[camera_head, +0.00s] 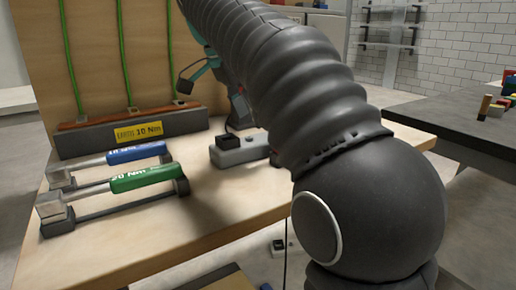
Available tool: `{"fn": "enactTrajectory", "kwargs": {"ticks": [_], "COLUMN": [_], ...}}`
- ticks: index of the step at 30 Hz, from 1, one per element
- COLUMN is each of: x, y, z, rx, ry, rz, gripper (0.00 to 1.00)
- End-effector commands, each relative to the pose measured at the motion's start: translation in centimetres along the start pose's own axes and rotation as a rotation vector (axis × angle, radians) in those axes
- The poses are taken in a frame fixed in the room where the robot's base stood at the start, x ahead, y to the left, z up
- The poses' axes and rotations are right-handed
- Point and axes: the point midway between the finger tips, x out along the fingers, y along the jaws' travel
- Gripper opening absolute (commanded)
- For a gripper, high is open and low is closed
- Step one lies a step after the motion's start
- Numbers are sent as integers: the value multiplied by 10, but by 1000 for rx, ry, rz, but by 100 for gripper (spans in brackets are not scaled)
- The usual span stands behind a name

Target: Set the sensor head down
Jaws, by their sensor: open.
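A small black block (229,141) sits on a grey rounded box (243,156) on the wooden bench; it may be the sensor head, but I cannot tell for sure. My gripper (212,97), with teal and dark parts, is partly hidden behind my arm. It is open, with its dark finger pads apart, and appears above and behind the grey box. I see nothing held between the fingers. The right end of the grey box is partly hidden by my arm.
Blue-handled (136,153) and green-handled (146,177) torque wrenches lie in dark cradles at left. Behind them stands a dark block with a yellow 10 Nm label (138,132) and green rods. The bench front (215,215) is clear. A dark table (455,125) stands at right.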

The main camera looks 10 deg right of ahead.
Motion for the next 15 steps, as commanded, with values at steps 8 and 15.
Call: {"fn": "enactTrajectory", "kwargs": {"ticks": [8, 15], "x": [22, 53], "y": [0, -1], "z": [2, 6], "rx": [-3, -3], "ry": [-1, -1], "rz": [0, 1], "gripper": [69, 69]}}
